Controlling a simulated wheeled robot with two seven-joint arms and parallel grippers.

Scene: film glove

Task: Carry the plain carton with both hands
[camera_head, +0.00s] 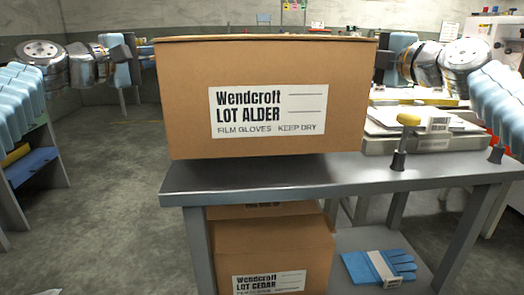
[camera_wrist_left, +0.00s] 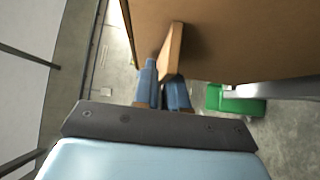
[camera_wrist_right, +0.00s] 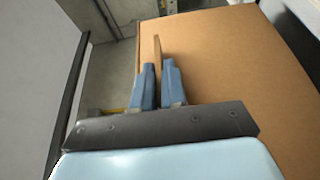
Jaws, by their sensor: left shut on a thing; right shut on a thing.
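A brown carton labelled "Wendcroft LOT ALDER" (camera_head: 265,75) is in the middle of the head view, upright and nearly level, its underside just above the grey table (camera_head: 400,172) with a dark shadow beneath; I cannot tell whether it touches. My left gripper (camera_head: 148,53) is at its left side. In the left wrist view the left gripper (camera_wrist_left: 164,78) is shut on a brown tab (camera_wrist_left: 173,45) of the carton. My right gripper (camera_head: 378,62) is at its right side. In the right wrist view the right gripper (camera_wrist_right: 158,78) is shut on a similar tab (camera_wrist_right: 157,48).
Another carton, labelled "LOT CEDAR" (camera_head: 270,250), and blue gloves (camera_head: 380,267) sit below the tabletop. A yellow-topped hand stamp (camera_head: 403,140) and a scale-like box with papers (camera_head: 425,130) stand at the table's right. A shelf (camera_head: 35,165) is at left; floor (camera_head: 115,190) between is clear.

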